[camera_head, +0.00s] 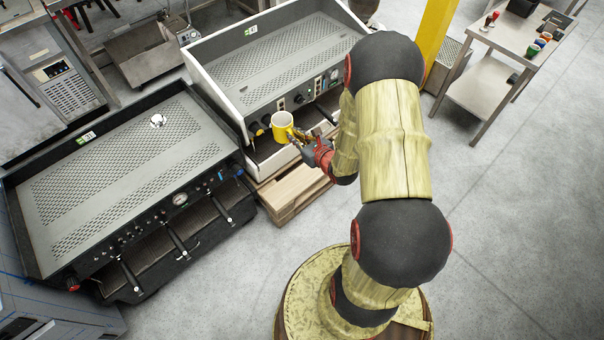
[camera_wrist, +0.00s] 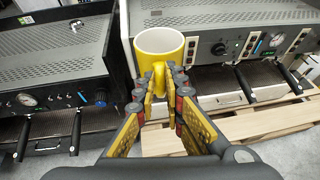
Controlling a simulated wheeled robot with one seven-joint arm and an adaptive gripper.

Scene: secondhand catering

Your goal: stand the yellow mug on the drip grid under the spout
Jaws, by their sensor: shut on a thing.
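The yellow mug (camera_head: 282,126) is upright with its white inside facing up, in front of the white-sided espresso machine (camera_head: 222,100). In the wrist view the yellow mug (camera_wrist: 157,50) sits just beyond my fingertips, its handle toward me. My gripper (camera_head: 305,146) is shut on the mug's handle; in the wrist view my gripper (camera_wrist: 160,78) has both fingertips at the handle. The machine's front with knobs and a gauge (camera_wrist: 219,48) shows to the right of the mug. I cannot tell whether the mug's base touches anything. The spout and drip grid under it are not clearly visible.
A black espresso machine (camera_head: 130,170) with portafilters stands at the left. A wooden pallet (camera_head: 292,190) lies under the white-sided machine. A steel table (camera_head: 505,45) with coloured cups is at the upper right. The floor (camera_head: 520,220) at the right is clear.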

